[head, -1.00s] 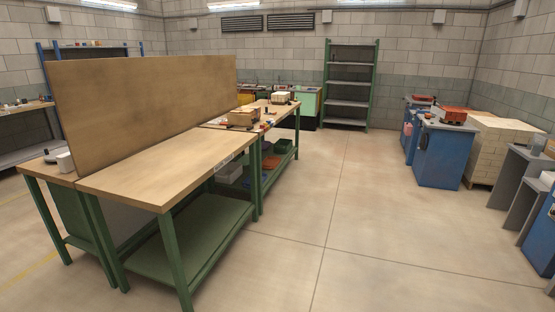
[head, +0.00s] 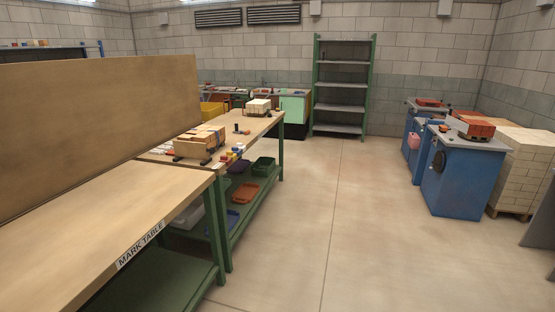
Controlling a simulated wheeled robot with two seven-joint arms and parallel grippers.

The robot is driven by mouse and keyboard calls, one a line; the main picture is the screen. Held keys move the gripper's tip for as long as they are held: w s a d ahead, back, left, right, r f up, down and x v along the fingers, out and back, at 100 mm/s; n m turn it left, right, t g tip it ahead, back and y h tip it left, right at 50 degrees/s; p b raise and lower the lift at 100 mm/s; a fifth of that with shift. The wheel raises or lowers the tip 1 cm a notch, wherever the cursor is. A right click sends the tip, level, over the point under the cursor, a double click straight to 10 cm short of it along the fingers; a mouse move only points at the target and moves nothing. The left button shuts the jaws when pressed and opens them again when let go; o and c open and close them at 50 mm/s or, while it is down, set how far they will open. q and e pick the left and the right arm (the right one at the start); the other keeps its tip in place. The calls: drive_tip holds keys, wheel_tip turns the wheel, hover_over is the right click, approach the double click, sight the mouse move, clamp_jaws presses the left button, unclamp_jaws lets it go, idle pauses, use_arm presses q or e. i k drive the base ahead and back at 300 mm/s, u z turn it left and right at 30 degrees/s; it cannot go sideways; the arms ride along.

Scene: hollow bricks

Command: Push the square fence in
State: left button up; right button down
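I cannot make out a square fence for certain in the head view. A wooden box-like item (head: 199,143) stands on the farther workbench (head: 263,121), with several small coloured pieces (head: 231,154) beside it. A stack of pale blocks (head: 257,106) sits on a dark base farther back on the same bench. Red hollow bricks (head: 474,127) lie on a blue cabinet (head: 459,181) at the right. Neither of my grippers shows in the view.
The near bench, labelled MARK TABLE (head: 141,245), has a bare top and a tall wooden panel (head: 95,120) behind it. A pallet of pale bricks (head: 524,170) stands at the right. A green shelf rack (head: 341,87) is at the back wall. The middle floor is clear.

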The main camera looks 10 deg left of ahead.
sight(183, 148)
drive_tip(key=u, duration=0.7)
drive_tip(key=i, duration=1.7)
drive_tip(key=u, duration=0.95)
